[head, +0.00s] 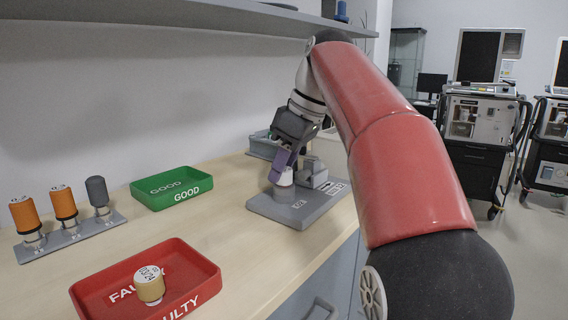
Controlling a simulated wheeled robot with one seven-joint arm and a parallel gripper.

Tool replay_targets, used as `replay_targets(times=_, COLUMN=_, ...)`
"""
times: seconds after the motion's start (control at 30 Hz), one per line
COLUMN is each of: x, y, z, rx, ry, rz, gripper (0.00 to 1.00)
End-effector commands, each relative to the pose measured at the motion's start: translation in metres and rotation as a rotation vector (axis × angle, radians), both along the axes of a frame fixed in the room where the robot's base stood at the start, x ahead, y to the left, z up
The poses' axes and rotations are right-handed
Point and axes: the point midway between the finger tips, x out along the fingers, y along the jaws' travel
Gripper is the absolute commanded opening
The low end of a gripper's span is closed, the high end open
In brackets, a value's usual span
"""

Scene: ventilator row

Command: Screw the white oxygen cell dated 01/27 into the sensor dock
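My gripper (280,167) is over the sensor dock (290,208), a grey plate marked O2, with its purple fingers pointing down. A white cylindrical piece (285,178) shows right at the fingertips, above the dock. It looks like the white oxygen cell, but no date on it can be read. The near finger hides part of it, so I cannot tell whether the fingers are closed on it or how it sits in the dock. A grey block (314,173) stands on the dock just to the right.
A red FAULTY tray (203,268) holds a tan cell with a white dated top (150,284). A green GOOD tray (196,177) looks empty. A grey rack (75,236) holds two orange cells and one grey. A shelf (230,15) overhangs the bench.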

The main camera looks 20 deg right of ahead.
Motion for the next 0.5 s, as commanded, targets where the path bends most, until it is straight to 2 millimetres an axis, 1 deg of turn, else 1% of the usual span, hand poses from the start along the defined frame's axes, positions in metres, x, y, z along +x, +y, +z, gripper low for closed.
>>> replay_targets(times=0.03, x=0.0, y=0.0, z=0.0, rx=0.0, ry=0.0, rz=0.0, gripper=0.32)
replay_targets(times=0.23, x=0.0, y=0.0, z=0.0, rx=0.0, ry=0.0, rz=-0.001, gripper=0.06)
replay_targets(times=0.27, x=-0.0001, y=0.0001, z=0.0, rx=0.0, ry=0.0, rz=-0.002, gripper=0.04)
replay_targets(times=0.37, x=-0.0005, y=0.0008, z=0.0004, rx=0.0, ry=-0.002, rz=-0.053, gripper=0.04)
replay_targets(times=0.5, x=-0.0012, y=0.0014, z=0.0008, rx=-0.002, ry=-0.002, rz=-0.249, gripper=0.04)
